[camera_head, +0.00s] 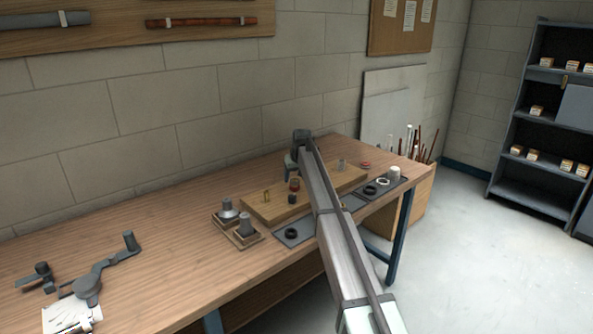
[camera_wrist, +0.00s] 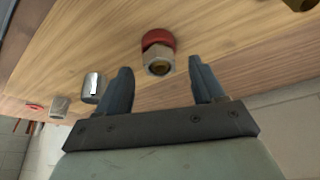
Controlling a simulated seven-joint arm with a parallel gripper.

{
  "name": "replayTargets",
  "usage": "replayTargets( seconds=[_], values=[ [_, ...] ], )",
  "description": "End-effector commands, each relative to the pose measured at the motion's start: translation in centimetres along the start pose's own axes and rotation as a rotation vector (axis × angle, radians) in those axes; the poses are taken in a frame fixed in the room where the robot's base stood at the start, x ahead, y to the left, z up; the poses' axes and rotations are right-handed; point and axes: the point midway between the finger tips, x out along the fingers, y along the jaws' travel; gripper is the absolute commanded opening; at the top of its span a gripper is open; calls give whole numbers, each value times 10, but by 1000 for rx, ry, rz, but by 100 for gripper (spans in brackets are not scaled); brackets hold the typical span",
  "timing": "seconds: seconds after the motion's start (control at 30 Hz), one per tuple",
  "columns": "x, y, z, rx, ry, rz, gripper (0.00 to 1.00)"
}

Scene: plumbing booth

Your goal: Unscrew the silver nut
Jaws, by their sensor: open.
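A silver-grey hex nut (camera_wrist: 158,58) with a brass-coloured centre sits against a red round collar (camera_wrist: 160,38) on the wooden board. In the head view the red-collared fitting (camera_head: 294,184) stands on the board (camera_head: 262,211), just below my gripper (camera_head: 291,165). In the wrist view my gripper (camera_wrist: 160,66) is open, with one finger on each side of the nut. Gaps show between both fingers and the nut. A shiny silver cylindrical piece (camera_wrist: 92,88) stands left of the left finger, partly behind it. I cannot tell whether it is threaded.
Another grey fitting (camera_wrist: 59,106) and a small red piece (camera_wrist: 33,106) lie further left in the wrist view. A brass piece (camera_wrist: 300,4) is at the top right. Two grey fittings in a wooden tray (camera_head: 249,240) and dark mats (camera_head: 300,236) with rings flank the board.

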Motion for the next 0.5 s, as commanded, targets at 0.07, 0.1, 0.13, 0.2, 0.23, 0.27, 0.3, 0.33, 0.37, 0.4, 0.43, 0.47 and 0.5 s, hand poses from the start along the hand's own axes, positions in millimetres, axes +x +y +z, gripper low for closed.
replayTargets(
  seconds=[0.07,0.1,0.13,0.2,0.23,0.27,0.3,0.33,0.37,0.4,0.43,0.47,0.5],
  values=[
    [7,0,0,0,0,0,68],
    [9,0,0,0,0,0,68],
    [10,0,0,0,1,0,68],
    [12,0,0,0,1,0,68],
    [13,0,0,0,1,0,68],
    [13,0,0,0,1,0,68],
    [13,0,0,0,1,0,68],
    [13,0,0,0,1,0,68],
    [13,0,0,0,1,0,68],
    [13,0,0,0,1,0,68],
    [13,0,0,0,1,0,68],
    [13,0,0,0,1,0,68],
    [13,0,0,0,1,0,68]
  ],
)
